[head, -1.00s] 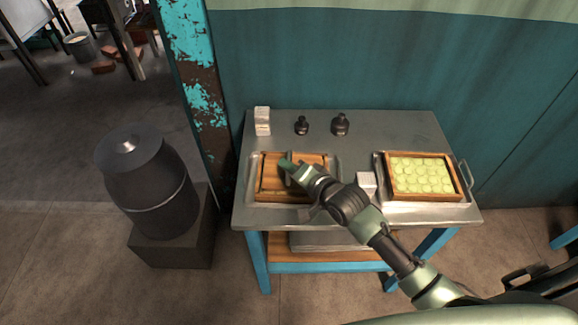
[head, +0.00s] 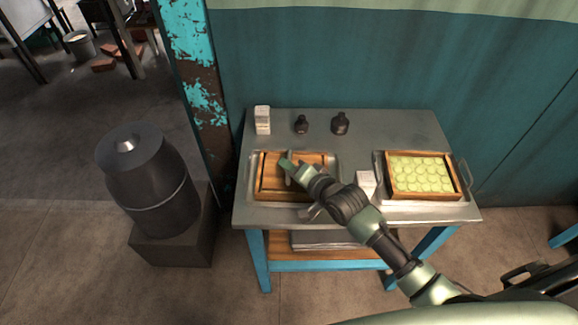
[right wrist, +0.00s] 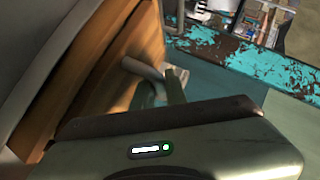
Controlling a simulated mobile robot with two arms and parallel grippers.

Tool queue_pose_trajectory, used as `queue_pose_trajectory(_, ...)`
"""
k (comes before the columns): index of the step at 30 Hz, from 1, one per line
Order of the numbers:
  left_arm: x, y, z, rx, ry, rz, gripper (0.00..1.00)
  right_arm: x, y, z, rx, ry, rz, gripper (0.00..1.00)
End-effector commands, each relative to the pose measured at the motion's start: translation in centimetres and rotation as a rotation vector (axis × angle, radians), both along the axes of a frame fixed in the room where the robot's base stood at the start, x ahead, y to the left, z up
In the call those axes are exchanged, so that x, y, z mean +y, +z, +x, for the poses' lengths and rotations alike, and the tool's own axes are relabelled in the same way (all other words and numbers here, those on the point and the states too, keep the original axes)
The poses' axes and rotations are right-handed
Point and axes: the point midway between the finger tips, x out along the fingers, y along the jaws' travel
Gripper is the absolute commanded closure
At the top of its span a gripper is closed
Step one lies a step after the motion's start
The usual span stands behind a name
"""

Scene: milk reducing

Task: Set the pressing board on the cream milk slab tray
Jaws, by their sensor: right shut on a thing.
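The wooden pressing board (head: 272,178) lies flat over the metal tray (head: 252,189) on the left of the table. My right gripper (head: 287,168) is shut on this handle, above the middle of the board. The right wrist view shows the board (right wrist: 98,85) close up, with a rounded handle bar (right wrist: 142,69) near the fingers. Any slab under the board is hidden, and I cannot tell whether the board rests fully on it. My left gripper is not in view.
A second metal tray (head: 425,204) on the right holds a wooden frame (head: 458,172) with pale green-yellow rounds. A white block (head: 366,181) stands between the trays. A white stack (head: 262,120) and two dark weights (head: 302,124) (head: 340,123) stand behind.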

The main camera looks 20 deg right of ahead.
Motion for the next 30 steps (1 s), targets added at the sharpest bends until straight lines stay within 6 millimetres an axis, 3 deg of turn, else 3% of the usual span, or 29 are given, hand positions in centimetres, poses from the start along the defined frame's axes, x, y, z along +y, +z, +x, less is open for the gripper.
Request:
queue_pose_trajectory(5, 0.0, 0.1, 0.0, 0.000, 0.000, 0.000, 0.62, 0.0, 0.0, 0.1, -0.003, 0.000, 0.002, 1.00)
queue_pose_trajectory(6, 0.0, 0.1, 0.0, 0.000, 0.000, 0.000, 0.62, 0.0, 0.0, 0.0, -0.003, 0.000, 0.002, 0.79)
queue_pose_trajectory(8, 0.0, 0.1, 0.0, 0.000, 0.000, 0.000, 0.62, 0.0, 0.0, 0.0, -0.003, 0.000, 0.002, 0.62)
queue_pose_trajectory(17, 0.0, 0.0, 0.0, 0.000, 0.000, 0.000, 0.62, -0.1, -0.2, -0.3, 0.004, 0.000, 0.000, 0.62)
queue_pose_trajectory(30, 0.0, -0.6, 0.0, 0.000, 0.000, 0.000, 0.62, -2.1, 2.4, -5.9, -0.001, 0.000, 0.000, 0.62)
